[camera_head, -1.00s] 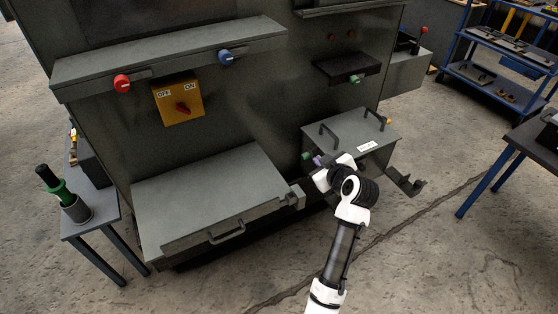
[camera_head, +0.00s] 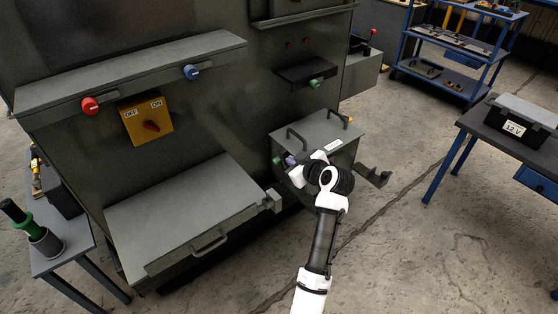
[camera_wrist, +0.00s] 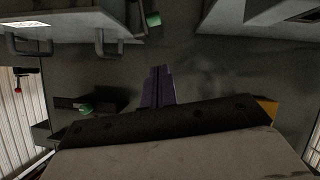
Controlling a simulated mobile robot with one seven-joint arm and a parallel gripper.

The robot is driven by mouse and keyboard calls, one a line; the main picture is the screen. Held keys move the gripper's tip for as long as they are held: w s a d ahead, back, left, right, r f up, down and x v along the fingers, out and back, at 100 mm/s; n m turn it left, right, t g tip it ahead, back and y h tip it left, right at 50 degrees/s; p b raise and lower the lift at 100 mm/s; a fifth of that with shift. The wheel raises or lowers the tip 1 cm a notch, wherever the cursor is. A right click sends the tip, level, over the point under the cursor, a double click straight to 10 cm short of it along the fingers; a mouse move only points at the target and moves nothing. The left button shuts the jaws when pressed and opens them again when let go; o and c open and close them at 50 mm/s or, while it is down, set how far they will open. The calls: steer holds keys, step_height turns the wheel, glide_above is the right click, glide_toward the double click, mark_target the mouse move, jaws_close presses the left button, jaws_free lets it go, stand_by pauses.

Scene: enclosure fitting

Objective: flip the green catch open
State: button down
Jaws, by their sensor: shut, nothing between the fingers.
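A green piece (camera_head: 277,160), which looks like the catch, is at the left side of a grey box with two handles (camera_head: 330,130). It also shows at the top of the wrist view (camera_wrist: 153,19), beside the box's edge. My gripper (camera_head: 290,159) is just right of it in the head view, with my wrist partly hiding the box front. Its purple fingers (camera_wrist: 158,85) are together and empty, and a gap separates them from the green piece in the wrist view. Whether the catch is open or closed is too small to tell.
Another green knob (camera_head: 316,84) sits on a black ledge above the box. A workbench (camera_head: 480,125) stands farther right, with open floor between.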

steer(key=p, duration=0.2)
glide_above(275, 162)
steer(key=s+d, duration=0.1)
steer(key=s, duration=0.3)
step_height(275, 162, down, 4)
steer(key=shift+w+d+f, duration=0.2)
steer(key=shift+w+f, duration=0.5)
steer(key=shift+f, duration=0.3)
steer(key=shift+w+f, duration=0.35)
steer(key=shift+f, duration=0.45)
steer(key=shift+s+a+f+n+h+b, duration=0.15)
steer(key=shift+f+b, duration=0.2)
steer(key=shift+b, duration=0.25)
steer(key=shift+s+a+f+n+h+b, duration=0.15)
steer(key=shift+f+b, duration=0.2)
steer(key=shift+b, duration=0.2)
steer(key=shift+s+a+f+t+b, duration=0.2)
steer(key=shift+a+f+t+b, duration=0.15)
steer(key=shift+b, duration=0.65)
steer(key=shift+r, duration=0.15)
